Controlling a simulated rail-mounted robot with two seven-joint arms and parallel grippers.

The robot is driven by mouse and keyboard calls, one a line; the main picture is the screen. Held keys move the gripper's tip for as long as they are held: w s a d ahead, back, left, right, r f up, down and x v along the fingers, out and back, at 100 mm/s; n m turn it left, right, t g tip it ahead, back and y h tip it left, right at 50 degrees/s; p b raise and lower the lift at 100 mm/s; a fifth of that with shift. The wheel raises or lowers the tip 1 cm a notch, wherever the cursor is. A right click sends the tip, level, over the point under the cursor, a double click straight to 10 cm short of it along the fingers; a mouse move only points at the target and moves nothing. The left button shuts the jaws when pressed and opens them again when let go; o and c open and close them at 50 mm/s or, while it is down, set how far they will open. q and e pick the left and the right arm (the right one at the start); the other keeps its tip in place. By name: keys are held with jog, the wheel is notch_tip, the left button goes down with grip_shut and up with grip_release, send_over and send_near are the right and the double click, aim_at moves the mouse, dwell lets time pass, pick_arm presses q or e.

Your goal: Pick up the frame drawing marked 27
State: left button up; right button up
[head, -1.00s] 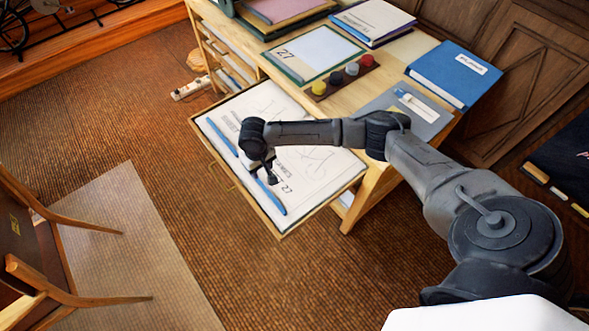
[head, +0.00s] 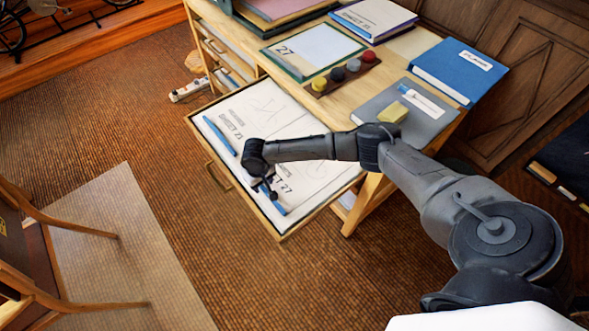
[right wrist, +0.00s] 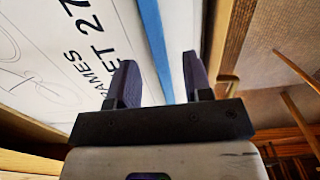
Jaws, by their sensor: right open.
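The drawing marked 27 lies flat in a pulled-out drawer (head: 197,150). Its text reads "FRAMES SHEET 27" in the right wrist view (right wrist: 85,62). A blue strip (right wrist: 155,45) runs along its edge and also shows in the head view (head: 279,208). My right gripper (head: 270,190) is open and empty over that strip. In the right wrist view the fingers (right wrist: 160,75) stand on either side of the strip, and I cannot tell whether they touch the sheet. A second drawing, marked 21 (head: 234,123), lies beside it with its own blue strip (head: 219,135). My left gripper is out of view.
The desk top bears a green-edged board marked 27 (head: 314,50), a rack of coloured knobs (head: 343,75), a grey folder (head: 420,122) with a yellow block (head: 394,112), and a blue binder (head: 459,70). A chair (head: 60,250) stands at lower left. The floor before the drawer is clear.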

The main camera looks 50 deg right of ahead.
notch_tip(320, 180, down, 2)
jog(key=shift+f, duration=0.1)
jog(key=shift+c, duration=0.3)
grip_shut()
